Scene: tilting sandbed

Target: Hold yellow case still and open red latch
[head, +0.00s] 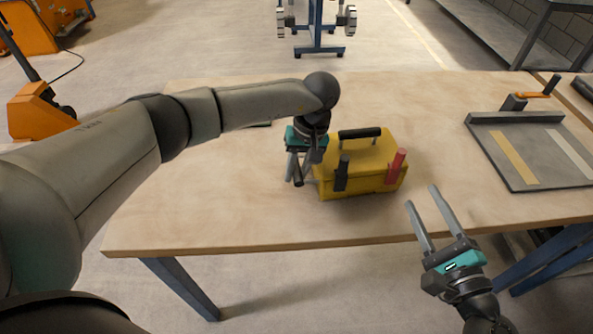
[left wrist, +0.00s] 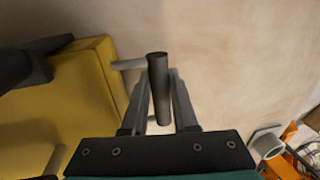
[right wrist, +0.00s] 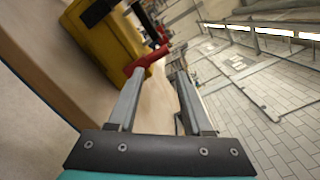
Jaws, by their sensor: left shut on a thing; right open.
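The yellow case (head: 362,183) stands upright on the wooden table, with a black top handle (head: 360,133). Its front has a dark latch (head: 342,173) on the left and a red latch (head: 396,167) on the right, both sticking up. My left gripper (head: 296,178) is shut on the dark side handle (left wrist: 158,90) at the case's left end. My right gripper (head: 421,196) is open and empty, in front of and right of the red latch, apart from it. In the right wrist view the red latch (right wrist: 147,62) lies just beyond the left fingertip.
The wooden table (head: 230,215) has free room in front of and behind the case. A grey tray (head: 500,160) with a yellow and a white strip lies at the right, with an orange-handled device (head: 538,93) behind it. The table's front edge runs close to my right gripper.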

